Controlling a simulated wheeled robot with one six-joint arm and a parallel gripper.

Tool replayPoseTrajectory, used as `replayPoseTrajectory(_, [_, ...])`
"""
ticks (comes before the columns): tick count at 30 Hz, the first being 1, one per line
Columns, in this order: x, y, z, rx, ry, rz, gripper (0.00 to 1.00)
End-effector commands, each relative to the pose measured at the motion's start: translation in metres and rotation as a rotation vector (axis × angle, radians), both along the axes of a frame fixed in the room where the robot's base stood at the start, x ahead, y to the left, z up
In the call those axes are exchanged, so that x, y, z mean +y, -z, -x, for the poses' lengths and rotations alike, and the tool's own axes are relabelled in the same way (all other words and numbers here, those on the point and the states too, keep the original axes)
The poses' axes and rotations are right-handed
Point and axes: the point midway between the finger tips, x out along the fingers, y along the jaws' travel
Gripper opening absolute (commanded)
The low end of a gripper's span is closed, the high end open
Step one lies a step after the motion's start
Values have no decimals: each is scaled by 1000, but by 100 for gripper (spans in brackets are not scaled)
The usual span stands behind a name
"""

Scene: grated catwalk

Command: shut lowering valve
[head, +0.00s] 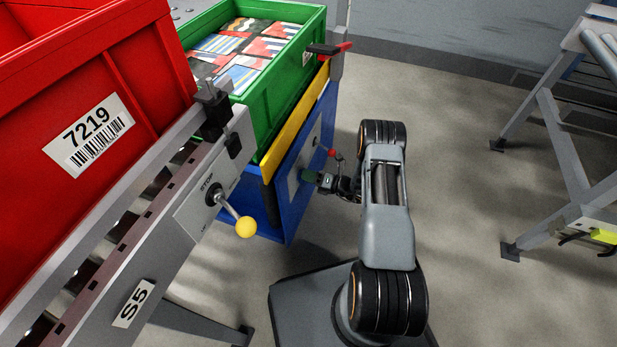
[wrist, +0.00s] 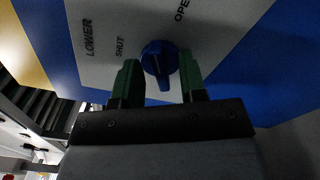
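The lowering valve is a blue knob (wrist: 159,60) on a light grey plate (wrist: 105,22) marked LOWER, with SHUT to the knob's left and OPEN to its upper right in the wrist view. The knob's narrow grip points down in the picture. My gripper (wrist: 160,75) has its two green fingers on either side of the knob, with gaps showing; I see no clear contact. In the head view my gripper (head: 318,180) is at the blue stand's (head: 275,190) side panel, and the knob is hidden there.
A red-tipped lever (head: 331,153) rises close to my gripper. A yellow-ball STOP lever (head: 245,227) sticks out from the conveyor rail. A green crate (head: 285,85) sits on the stand; a red crate (head: 110,100) is at left.

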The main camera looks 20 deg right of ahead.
Motion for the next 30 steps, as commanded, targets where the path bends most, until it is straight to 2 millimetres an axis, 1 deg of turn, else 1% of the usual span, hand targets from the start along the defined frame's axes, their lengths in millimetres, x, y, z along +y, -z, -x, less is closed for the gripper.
replayPoseTrajectory(8, [1, 0, -1, 0, 0, 0, 38])
replayPoseTrajectory(20, [1, 0, 0, 0, 0, 0, 0])
replayPoseTrajectory(30, [1, 0, 0, -17, 0, 12, 0])
